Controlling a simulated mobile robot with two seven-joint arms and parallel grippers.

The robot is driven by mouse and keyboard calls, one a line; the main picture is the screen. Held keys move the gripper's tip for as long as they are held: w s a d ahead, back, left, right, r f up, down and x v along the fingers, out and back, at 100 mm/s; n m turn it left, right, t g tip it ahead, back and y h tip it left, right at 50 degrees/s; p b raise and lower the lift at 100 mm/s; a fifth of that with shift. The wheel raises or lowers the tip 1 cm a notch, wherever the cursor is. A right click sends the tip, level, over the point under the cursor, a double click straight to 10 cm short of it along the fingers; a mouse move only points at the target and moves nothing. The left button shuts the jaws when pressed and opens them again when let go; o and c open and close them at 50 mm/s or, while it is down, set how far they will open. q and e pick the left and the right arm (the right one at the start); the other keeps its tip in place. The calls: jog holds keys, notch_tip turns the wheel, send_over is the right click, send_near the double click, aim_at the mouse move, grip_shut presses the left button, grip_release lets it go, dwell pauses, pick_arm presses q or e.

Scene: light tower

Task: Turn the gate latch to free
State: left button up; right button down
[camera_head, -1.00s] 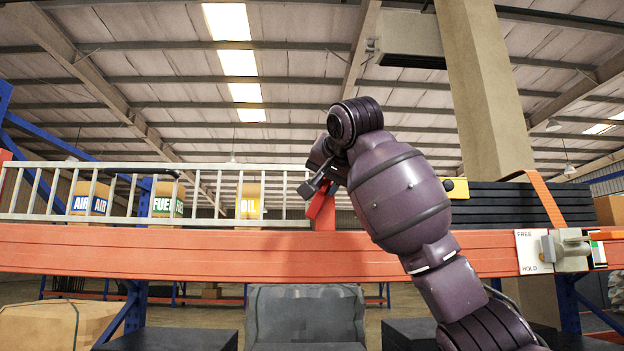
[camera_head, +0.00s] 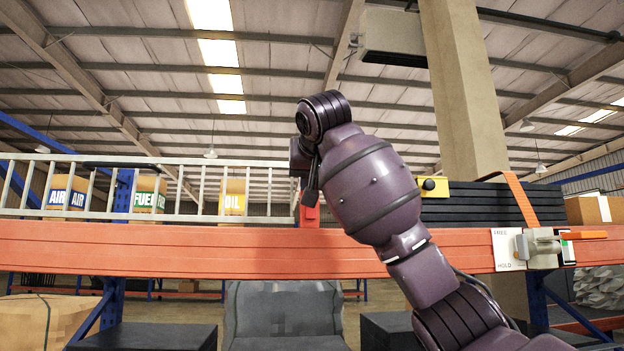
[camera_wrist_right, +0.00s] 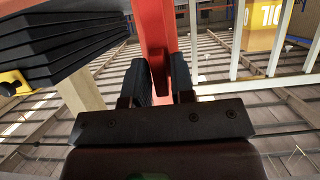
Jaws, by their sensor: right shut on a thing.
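The gate latch is a grey block with a lever (camera_head: 541,247) on the orange beam at the right in the head view. Its orange handle (camera_head: 583,235) points right, about level. A white plate (camera_head: 508,250) beside it reads FREE at the top and HOLD at the bottom. My right gripper (camera_head: 307,198) is far left of the latch, at the right end of the white railing. In the right wrist view my right gripper (camera_wrist_right: 160,82) is shut on a red bar (camera_wrist_right: 153,30). This view is upside down. My left gripper is not in view.
The orange beam (camera_head: 180,250) spans the head view. Behind the white railing (camera_head: 110,214) stand boxes marked AIR (camera_head: 68,196), FUEL (camera_head: 149,198) and OIL (camera_head: 232,200). Black slabs (camera_head: 480,205) and a yellow block with a knob (camera_head: 434,186) lie between my arm and the latch.

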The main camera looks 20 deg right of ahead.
dwell(0.3)
jog(key=c, duration=1.2)
grip_release()
jog(key=shift+o, duration=0.2)
jog(key=b+v, duration=0.4)
jog(key=v, duration=0.6)
jog(key=shift+s+a+b, duration=0.2)
jog(key=shift+s+b, duration=0.1)
jog(key=shift+s, duration=0.05)
